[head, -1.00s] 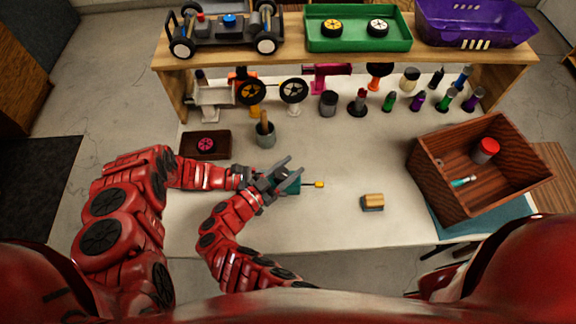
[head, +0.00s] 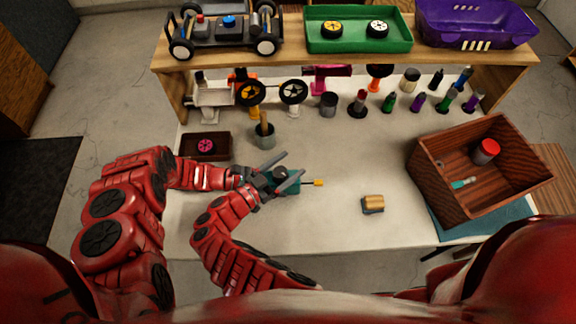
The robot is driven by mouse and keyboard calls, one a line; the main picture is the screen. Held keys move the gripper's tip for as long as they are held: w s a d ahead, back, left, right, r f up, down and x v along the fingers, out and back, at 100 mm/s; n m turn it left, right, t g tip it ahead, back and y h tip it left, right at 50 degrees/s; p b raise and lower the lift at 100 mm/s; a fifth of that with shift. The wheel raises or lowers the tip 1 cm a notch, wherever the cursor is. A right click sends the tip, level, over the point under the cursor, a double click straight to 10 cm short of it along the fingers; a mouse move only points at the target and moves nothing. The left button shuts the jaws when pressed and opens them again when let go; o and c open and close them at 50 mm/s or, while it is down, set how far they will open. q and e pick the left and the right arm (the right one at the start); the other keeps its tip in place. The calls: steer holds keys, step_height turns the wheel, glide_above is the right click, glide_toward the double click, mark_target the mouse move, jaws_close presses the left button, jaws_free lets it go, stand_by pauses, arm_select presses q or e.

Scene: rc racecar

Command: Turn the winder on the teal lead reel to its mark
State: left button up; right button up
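The teal lead reel (head: 294,188) lies on the pale worktop in front of me, with a thin lead ending in a yellow tip (head: 318,183) out to its right. My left gripper (head: 252,177) comes in from the left at the reel's left side; its fingers are hidden behind my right gripper. My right gripper (head: 290,164) is over the reel, its two grey fingers spread apart, pointing up and right. The winder and its mark are hidden or too small to make out.
A yellow-topped block (head: 373,203) lies to the right. A brown wooden crate (head: 430,186) stands further right. A shelf (head: 350,60) spans the back.

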stand_by(0.3)
step_height(320, 180, up, 10)
stand_by(0.7)
steer(key=shift+s+a+f+n+t+y, duration=2.95)
steer(key=shift+s+f+y, duration=0.65)
steer(key=shift+s+f, duration=1.3)
steer(key=shift+n, duration=0.25)
steer(key=x, duration=1.1)
steer(key=shift+w+d+f, duration=0.15)
steer(key=shift+d+f, duration=0.05)
steer(key=shift+d, duration=0.15)
steer(key=shift+g, duration=0.25)
jaws_close()
